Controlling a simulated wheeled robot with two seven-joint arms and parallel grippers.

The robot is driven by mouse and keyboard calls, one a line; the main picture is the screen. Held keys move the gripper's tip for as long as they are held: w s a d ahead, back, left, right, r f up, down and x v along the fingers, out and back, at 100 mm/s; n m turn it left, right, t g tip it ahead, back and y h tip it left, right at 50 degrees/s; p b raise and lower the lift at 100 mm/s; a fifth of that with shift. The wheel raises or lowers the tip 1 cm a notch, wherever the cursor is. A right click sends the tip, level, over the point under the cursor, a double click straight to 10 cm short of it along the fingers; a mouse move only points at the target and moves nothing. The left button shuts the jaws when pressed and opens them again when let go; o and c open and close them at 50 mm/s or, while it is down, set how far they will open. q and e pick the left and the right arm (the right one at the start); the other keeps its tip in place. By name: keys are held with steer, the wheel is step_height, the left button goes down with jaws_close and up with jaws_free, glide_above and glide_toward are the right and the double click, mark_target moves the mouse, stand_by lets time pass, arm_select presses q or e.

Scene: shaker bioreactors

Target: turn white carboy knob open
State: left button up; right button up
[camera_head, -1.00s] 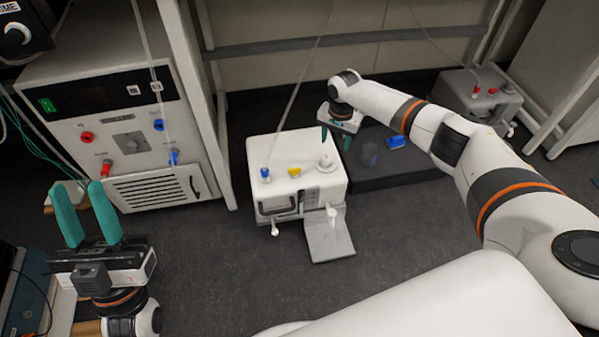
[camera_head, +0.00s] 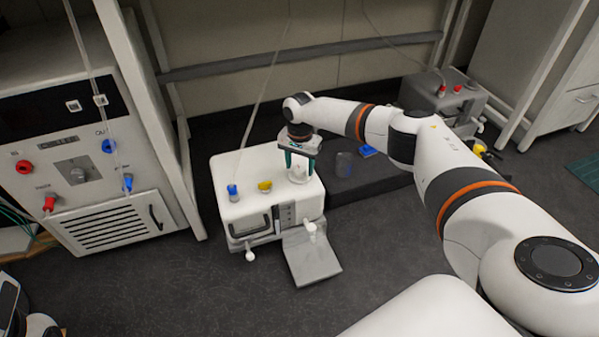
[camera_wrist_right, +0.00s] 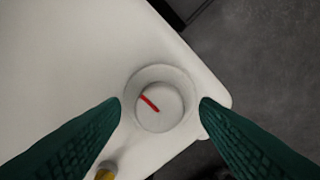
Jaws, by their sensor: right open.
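The white carboy (camera_head: 245,211) stands on the dark floor in the middle of the head view. My right gripper (camera_head: 299,164) is open and points down over the knob. In the right wrist view its green fingers (camera_wrist_right: 160,103) lie on either side of the knob, with small gaps, not closed on it.
A blue cap (camera_head: 232,192) and a yellow cap (camera_head: 265,186) are also on the carboy's top. A white tap (camera_head: 310,228) and a grey plate (camera_head: 312,262) are at its front. A cabinet (camera_head: 75,165) stands left; a grey carboy (camera_head: 440,98) stands back right.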

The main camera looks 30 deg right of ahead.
steer(key=shift+f, duration=0.4)
steer(key=shift+c, duration=0.3)
